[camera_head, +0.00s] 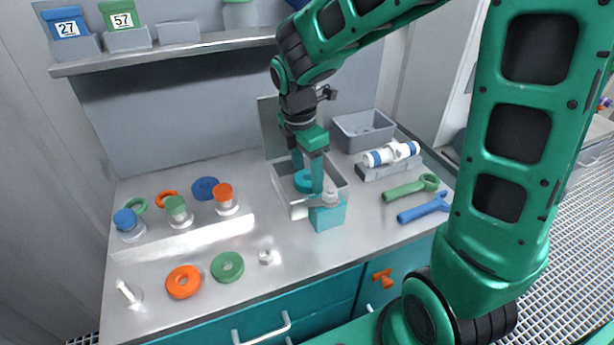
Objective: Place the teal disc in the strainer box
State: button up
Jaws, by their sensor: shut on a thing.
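My gripper (308,183) points down over the strainer box (289,196), a pale open box near the middle of the bench with its lid raised at the back. The gripper's teal fingers are shut on the teal disc (301,184), which shows between them inside the outline of the box opening. I cannot tell whether the disc touches the box floor. The right finger hides part of the disc and of the box interior.
A teal block (328,217) with a pale fitting stands against the box's front right. A grey bin (362,132), a white cylinder (391,154) and green (410,188) and blue (424,209) wrenches lie right. Orange (183,282) and green (227,267) rings lie front left.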

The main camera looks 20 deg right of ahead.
aim_at(302, 180)
jog(key=shift+f, duration=0.7)
jog(key=shift+f, duration=0.1)
jog(key=o, duration=1.1)
jog(key=shift+c, duration=0.2)
notch_tip(302, 180, up, 12)
jog(key=a, duration=0.2)
jog(key=s+d+f+m, duration=0.2)
jog(key=s+d+m, duration=0.8)
jog(key=m, duration=0.3)
jog(key=s+d+f+m+y, duration=0.1)
jog(key=s+d+f+m, duration=0.2)
jog(key=s+d+m, duration=0.6)
jog(key=s+m, duration=0.4)
jog(key=shift+s+d+f+y, duration=0.15)
jog(key=shift+d+y, duration=0.15)
jog(key=shift+d, duration=0.05)
